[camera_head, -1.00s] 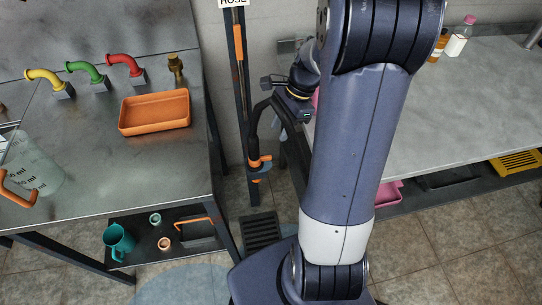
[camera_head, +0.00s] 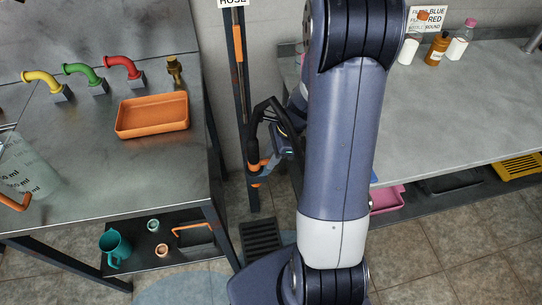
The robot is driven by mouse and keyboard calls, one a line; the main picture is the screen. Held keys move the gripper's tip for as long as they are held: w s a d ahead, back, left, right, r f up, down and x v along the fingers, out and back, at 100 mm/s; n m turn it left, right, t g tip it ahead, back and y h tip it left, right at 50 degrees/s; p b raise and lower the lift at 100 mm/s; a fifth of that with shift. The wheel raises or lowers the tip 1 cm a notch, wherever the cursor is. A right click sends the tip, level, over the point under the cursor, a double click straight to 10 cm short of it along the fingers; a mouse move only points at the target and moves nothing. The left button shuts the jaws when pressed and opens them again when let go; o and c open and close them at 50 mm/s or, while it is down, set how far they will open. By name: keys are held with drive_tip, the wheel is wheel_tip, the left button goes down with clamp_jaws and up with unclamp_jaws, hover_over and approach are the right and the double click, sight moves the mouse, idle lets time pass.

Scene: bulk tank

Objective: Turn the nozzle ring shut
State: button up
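The hose nozzle hangs upright on the dark post under the HOSE sign, in the middle of the head view. Its orange ring (camera_head: 254,166) sits low on the post, below a black grip and the black hose (camera_head: 262,108) that loops over to the right. My gripper (camera_head: 267,163) is at the ring's right side, pointing down and left, with its wrist behind and above. Pale blue-grey finger parts show close against the ring. Whether they touch or close on it cannot be told at this size. My arm's large link hides much of what lies to the right.
A steel bench on the left holds an orange tray (camera_head: 152,115), coloured taps and a measuring jug (camera_head: 26,170). A counter (camera_head: 450,110) on the right holds bottles. A dark floor grate (camera_head: 261,237) lies below the nozzle. The left bench's edge is close to the post.

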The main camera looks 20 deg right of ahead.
drive_tip(key=shift+a+f, duration=0.1)
drive_tip(key=shift+f, duration=0.15)
clamp_jaws()
